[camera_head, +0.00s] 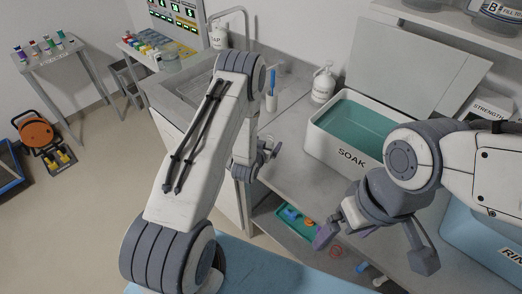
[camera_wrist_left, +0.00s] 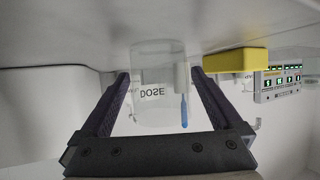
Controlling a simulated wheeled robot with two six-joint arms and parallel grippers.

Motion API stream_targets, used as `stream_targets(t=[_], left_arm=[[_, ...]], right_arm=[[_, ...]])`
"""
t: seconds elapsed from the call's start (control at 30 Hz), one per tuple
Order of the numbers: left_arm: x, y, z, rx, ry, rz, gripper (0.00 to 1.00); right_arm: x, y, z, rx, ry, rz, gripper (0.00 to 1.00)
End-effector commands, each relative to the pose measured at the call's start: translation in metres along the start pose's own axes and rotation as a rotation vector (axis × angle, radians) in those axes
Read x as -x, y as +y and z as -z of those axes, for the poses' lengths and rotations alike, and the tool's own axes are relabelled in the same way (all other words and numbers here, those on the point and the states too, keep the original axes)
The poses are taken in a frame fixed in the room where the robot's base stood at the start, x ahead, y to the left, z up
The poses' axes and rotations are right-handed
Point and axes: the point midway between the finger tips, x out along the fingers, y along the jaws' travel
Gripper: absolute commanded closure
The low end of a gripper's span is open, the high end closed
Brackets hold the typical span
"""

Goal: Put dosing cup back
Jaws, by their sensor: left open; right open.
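In the left wrist view, which is upside down, a clear cylindrical cup (camera_wrist_left: 157,112) shows between the two dark fingers of my left gripper (camera_wrist_left: 161,75). A white label reading DOSE (camera_wrist_left: 153,92) shows at the cup. The fingers are open, with a gap visible on each side of the cup. In the head view my left gripper (camera_head: 268,158) is by the front edge of the counter, partly behind its own arm, and I cannot make out the clear cup there. My right gripper (camera_head: 373,250) is open and empty in front of the soak bin.
The white SOAK bin (camera_head: 348,155) stands right on the counter (camera_head: 285,135). A holder with a blue-handled tool (camera_head: 271,101) and a white pump bottle (camera_head: 322,84) stand behind. A green tray (camera_head: 291,216) lies on the lower shelf. A yellow block (camera_wrist_left: 236,60) shows near the left fingers.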

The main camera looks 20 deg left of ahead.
Motion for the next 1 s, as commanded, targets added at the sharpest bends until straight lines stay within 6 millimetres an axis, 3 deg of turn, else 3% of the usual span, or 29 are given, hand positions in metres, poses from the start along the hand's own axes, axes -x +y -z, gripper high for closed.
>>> stream_targets(t=[0.3,0.5,0.7,1.0], left_arm=[[0.061,-0.001,-0.003,0.001,-0.001,0.001,0.01],[0.091,0.0,-0.002,0.0,0.0,0.0,0.01],[0.103,0.0,-0.001,0.0,0.001,0.0,0.01],[0.104,0.0,0.0,0.0,0.0,0.0,0.01]], right_arm=[[-0.025,0.002,-0.002,0.001,-0.001,0.0,0.01],[-0.033,0.002,-0.002,0.002,-0.001,0.0,0.01],[-0.035,0.003,-0.002,0.002,-0.001,0.0,0.01],[-0.035,0.003,-0.002,0.002,-0.001,0.0,0.01]])
